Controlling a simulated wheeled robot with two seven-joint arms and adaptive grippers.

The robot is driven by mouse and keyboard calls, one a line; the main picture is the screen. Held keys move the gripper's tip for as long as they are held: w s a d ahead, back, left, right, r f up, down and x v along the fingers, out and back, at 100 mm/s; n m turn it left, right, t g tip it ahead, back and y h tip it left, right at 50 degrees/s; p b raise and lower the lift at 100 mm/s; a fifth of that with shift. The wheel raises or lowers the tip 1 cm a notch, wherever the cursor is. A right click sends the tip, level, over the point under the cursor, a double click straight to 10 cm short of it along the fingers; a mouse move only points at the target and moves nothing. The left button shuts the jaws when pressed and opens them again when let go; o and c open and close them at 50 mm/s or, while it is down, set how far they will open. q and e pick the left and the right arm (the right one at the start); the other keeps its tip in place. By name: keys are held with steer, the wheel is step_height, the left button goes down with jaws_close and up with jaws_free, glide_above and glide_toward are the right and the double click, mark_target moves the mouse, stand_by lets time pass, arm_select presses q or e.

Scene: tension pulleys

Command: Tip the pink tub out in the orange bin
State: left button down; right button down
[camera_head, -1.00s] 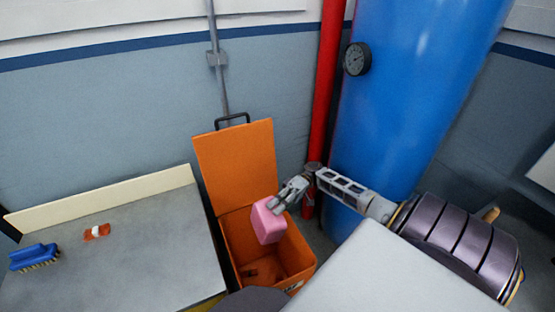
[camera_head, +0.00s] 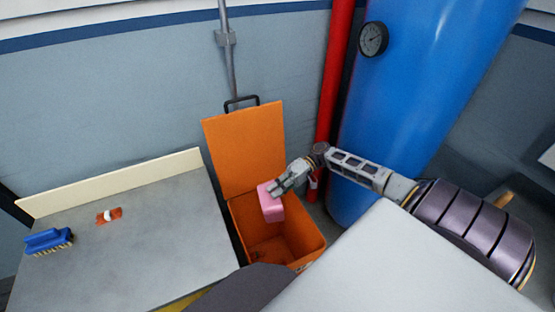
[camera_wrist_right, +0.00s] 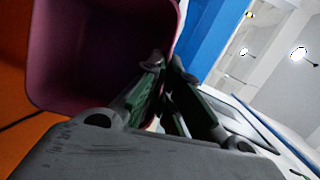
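The pink tub (camera_head: 271,207) is held tilted above the open mouth of the orange bin (camera_head: 240,222). My right gripper (camera_head: 276,189) is shut on the tub's wall near its rim. In the right wrist view the right gripper (camera_wrist_right: 168,75) has its fingers close together at the edge of the tub (camera_wrist_right: 95,50). The tub's dark inside faces that camera, and the part I see looks empty. The bin's lid (camera_head: 243,150) stands open at the back. The bin's floor is partly hidden by the tub and its front wall. My left gripper is not in view.
A grey-topped table (camera_head: 130,255) stands left of the bin, with a blue brush (camera_head: 48,241) and a small orange-and-white item (camera_head: 109,216) on it. A red pipe (camera_head: 335,90) and a large blue tank (camera_head: 425,85) rise behind my right arm.

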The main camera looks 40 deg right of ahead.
steer(key=shift+h, duration=0.3)
steer(key=shift+a, duration=0.15)
